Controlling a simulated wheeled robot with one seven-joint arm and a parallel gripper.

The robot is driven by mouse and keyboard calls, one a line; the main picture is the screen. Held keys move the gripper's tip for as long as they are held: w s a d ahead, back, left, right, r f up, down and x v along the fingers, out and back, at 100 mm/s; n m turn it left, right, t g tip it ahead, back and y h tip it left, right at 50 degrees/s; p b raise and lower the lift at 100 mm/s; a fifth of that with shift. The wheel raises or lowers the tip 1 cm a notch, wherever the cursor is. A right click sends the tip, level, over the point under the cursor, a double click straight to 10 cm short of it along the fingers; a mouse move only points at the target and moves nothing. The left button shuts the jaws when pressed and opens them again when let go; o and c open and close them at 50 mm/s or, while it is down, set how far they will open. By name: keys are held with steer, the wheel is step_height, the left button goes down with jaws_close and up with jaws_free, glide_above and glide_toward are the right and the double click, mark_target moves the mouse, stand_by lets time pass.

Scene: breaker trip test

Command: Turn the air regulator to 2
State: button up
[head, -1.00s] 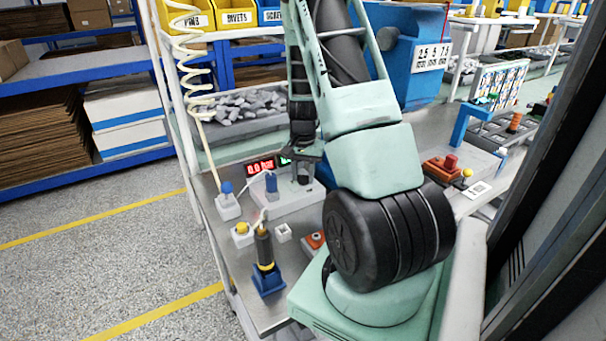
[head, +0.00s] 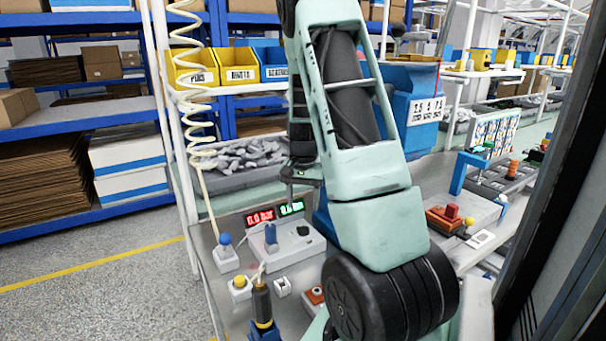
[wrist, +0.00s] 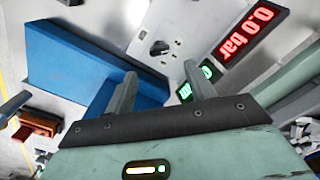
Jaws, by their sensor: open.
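The grey control box (head: 290,246) stands on the bench with a red 0.0 bar display (head: 259,216) and a green display (head: 291,208) behind it. A dark round knob (head: 304,230) and a blue part (head: 271,235) are on its top. My gripper (head: 300,186) is above and behind the box, apart from it. In the wrist view my gripper (wrist: 160,72) is open, with nothing between the fingers. The red display (wrist: 250,35) shows there; the green display (wrist: 207,72) is partly hidden by a finger. I cannot tell which part is the air regulator.
A blue bin (head: 415,100) stands behind my arm; a large blue surface (wrist: 85,58) shows in the wrist view. A blue button box (head: 225,250), a yellow button box (head: 239,288) and an upright black tool (head: 262,305) stand nearby. A red button unit (head: 450,216) is at right.

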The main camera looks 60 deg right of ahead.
step_height(320, 180, up, 9)
steer(key=shift+r, duration=0.15)
stand_by(0.8)
